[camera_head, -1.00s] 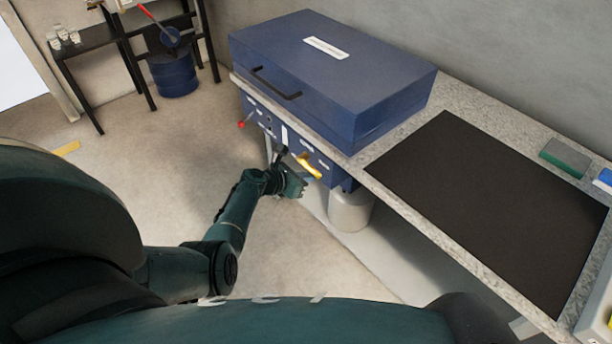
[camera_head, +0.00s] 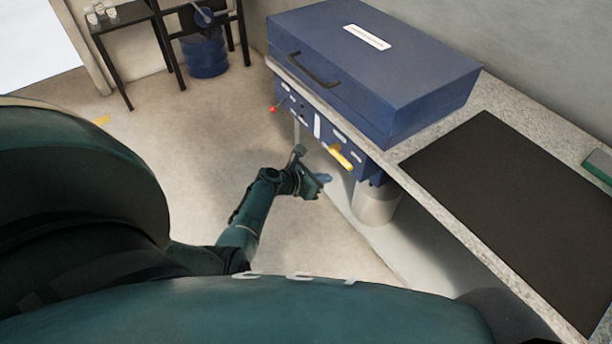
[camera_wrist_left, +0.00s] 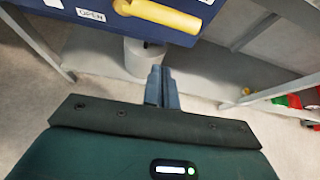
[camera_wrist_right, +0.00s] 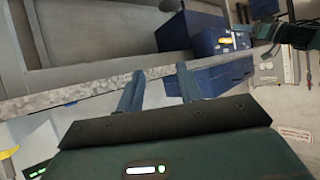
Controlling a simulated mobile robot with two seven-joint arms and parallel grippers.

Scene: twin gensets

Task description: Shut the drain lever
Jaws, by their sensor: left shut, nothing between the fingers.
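A yellow lever (camera_head: 341,157) sticks out from the front of the blue panel (camera_head: 318,128) under the bench edge. In the left wrist view the yellow lever (camera_wrist_left: 165,14) lies across the top, to the right of a white label reading OPEN (camera_wrist_left: 90,15). My left gripper (camera_head: 322,180) is just below and left of the lever in the head view, apart from it. In the left wrist view its fingers (camera_wrist_left: 161,74) are together and empty, pointing below the lever. My right gripper (camera_wrist_right: 157,76) is open and empty, away from the panel; it is not clearly visible in the head view.
A blue case (camera_head: 375,65) stands on the speckled bench (camera_head: 497,98), beside a dark mat (camera_head: 500,200). A red-knobbed lever (camera_head: 273,109) is at the panel's far end. A pale cylinder (camera_head: 375,203) stands below the panel. Open floor (camera_head: 220,130) lies left.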

